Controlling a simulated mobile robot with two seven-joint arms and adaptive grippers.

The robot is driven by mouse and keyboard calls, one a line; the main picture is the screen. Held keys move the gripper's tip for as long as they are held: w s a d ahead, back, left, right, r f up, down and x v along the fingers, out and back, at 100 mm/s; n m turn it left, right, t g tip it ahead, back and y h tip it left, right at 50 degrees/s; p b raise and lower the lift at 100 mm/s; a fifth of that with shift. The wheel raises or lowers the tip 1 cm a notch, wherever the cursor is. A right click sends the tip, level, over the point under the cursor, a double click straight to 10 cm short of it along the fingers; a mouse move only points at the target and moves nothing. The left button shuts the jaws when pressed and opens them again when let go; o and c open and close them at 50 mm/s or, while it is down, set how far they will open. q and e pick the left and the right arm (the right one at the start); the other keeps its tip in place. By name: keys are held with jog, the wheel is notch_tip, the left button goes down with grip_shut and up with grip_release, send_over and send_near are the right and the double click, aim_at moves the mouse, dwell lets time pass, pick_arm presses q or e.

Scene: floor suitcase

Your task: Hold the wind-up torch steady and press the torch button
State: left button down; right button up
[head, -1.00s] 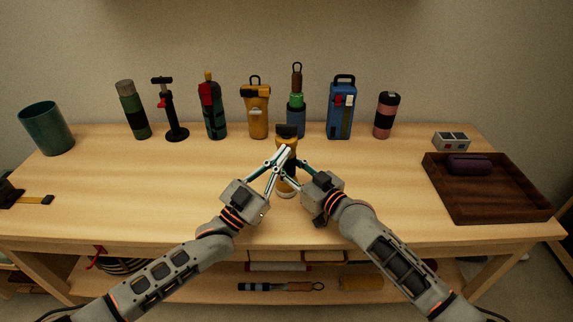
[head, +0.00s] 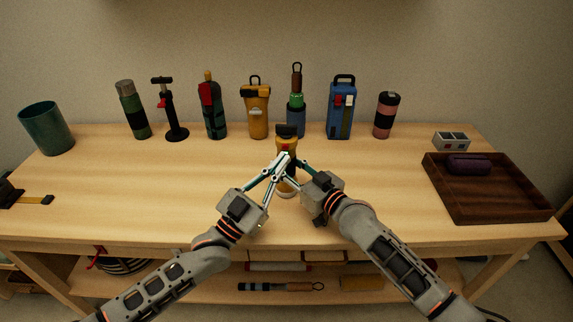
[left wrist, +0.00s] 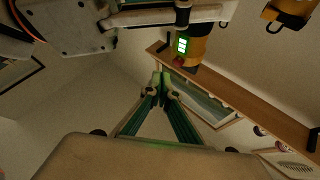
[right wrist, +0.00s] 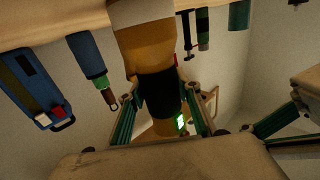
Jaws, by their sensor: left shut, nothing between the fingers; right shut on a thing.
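The wind-up torch (head: 287,146) stands upright near the middle of the bench, yellow with a black top and a pale base. A small red button shows on its upper front; it also shows in the left wrist view (left wrist: 179,61), beside a lit green patch (left wrist: 183,45). My right gripper (head: 291,172) is shut around the torch; in the right wrist view its fingers flank the torch's black band (right wrist: 158,92). My left gripper (head: 284,156) is shut and empty, its tips just in front of the torch below the button. In the left wrist view the tips (left wrist: 160,85) look apart from the torch.
A row of bottles, a pump (head: 175,110), a yellow lantern (head: 257,112) and a blue case (head: 341,110) stands along the back. A teal cup (head: 46,130) is at left, a brown tray (head: 490,205) at right. The bench between is mostly clear.

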pick_arm(q)
jog(key=shift+s+a, duration=0.15)
jog(key=shift+s, duration=1)
jog(key=shift+s+a, duration=0.1)
jog(key=shift+s, duration=1)
pick_arm(e)
jog(key=o, duration=1.4)
